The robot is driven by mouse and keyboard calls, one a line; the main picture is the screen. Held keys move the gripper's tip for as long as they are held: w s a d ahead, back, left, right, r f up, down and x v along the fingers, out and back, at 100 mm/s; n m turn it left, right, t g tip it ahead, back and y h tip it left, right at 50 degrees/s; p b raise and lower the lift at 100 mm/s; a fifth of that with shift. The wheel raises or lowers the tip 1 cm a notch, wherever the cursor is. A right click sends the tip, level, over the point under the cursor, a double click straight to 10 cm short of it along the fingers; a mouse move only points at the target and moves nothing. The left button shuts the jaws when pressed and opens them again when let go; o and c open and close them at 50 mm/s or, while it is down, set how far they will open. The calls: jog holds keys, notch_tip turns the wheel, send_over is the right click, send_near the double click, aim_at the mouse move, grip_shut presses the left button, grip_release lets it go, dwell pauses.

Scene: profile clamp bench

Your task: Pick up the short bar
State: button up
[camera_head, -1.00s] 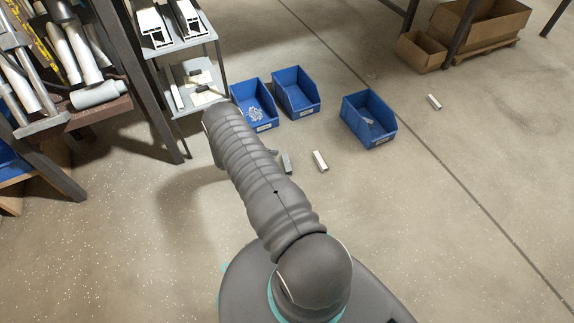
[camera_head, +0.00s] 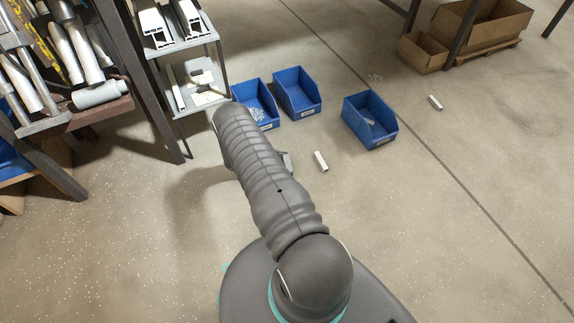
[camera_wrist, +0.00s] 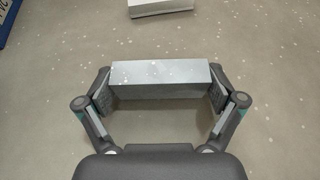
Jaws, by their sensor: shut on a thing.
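A short grey bar (camera_wrist: 158,78) lies crosswise between the fingertips of my gripper (camera_wrist: 160,92) in the wrist view. The two fingers press on its opposite ends, so my gripper is shut on it. I cannot tell whether it is clear of the floor. In the camera_head view my arm hides most of the gripper and bar; only a small grey part shows beside the arm.
A pale bar (camera_head: 320,161) lies on the floor close by, also at the top of the wrist view (camera_wrist: 160,7). Another bar (camera_head: 435,102) lies farther right. Blue bins (camera_head: 297,91) (camera_head: 383,141) stand beyond. A rack (camera_head: 168,120) is at left.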

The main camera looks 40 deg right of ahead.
aim_at(286, 163)
jog(key=shift+r, duration=0.75)
notch_tip(286, 163, up, 3)
jog(key=shift+w+f+p, duration=0.1)
jog(key=shift+p, duration=0.2)
jog(key=s+d+r+p, duration=0.1)
jog(key=s+d+r, duration=0.5)
jog(key=s, duration=0.3)
jog(key=shift+s+d+r, duration=0.25)
jog(key=shift+d+r, duration=0.05)
jog(key=shift+d, duration=0.2)
